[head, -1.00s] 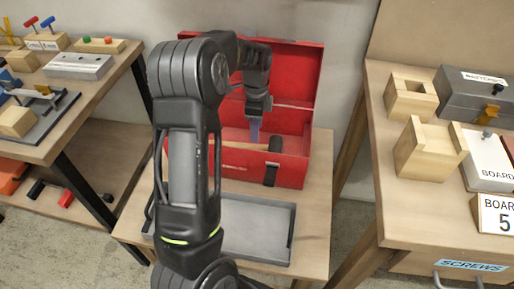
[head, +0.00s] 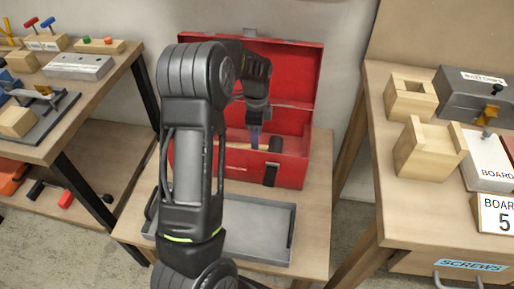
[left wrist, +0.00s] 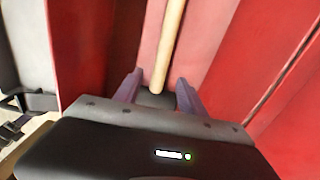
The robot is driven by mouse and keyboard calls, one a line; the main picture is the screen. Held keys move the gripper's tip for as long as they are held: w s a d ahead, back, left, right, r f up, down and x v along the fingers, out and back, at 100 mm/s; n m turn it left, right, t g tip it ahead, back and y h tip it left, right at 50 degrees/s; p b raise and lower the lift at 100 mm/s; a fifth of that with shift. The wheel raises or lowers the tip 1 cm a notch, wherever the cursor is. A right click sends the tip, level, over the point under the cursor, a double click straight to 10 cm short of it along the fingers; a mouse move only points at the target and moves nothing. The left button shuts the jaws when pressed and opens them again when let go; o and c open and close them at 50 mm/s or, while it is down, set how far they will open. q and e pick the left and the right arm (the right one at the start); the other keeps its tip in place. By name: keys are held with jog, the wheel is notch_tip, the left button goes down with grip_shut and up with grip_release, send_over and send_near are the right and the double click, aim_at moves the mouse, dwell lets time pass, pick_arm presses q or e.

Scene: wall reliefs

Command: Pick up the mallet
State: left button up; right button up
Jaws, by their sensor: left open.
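The mallet lies inside the open red toolbox (head: 290,168). Its dark head (head: 275,144) shows at the right in the head view, and part of its pale wooden handle shows left of my gripper. My left gripper (head: 256,136) points down into the toolbox, just left of the mallet head. In the left wrist view the handle (left wrist: 170,42) runs from the top edge down to between the two open purple fingers (left wrist: 159,80). A gap shows on both sides of the handle. A dark shape sits at the handle's lower end; I cannot tell what it is. My right gripper is out of view.
A grey tray (head: 262,249) lies in front of the toolbox on a small wooden table (head: 314,215). The toolbox lid (head: 306,75) stands open behind. Workbenches with blocks stand left (head: 112,62) and right (head: 400,190).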

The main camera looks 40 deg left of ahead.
pick_arm(q)
notch_tip(320, 180, down, 4)
jog(key=shift+d+f, duration=0.1)
jog(key=shift+f, duration=0.1)
dwell(0.5)
grip_shut()
dwell(0.4)
dwell(0.9)
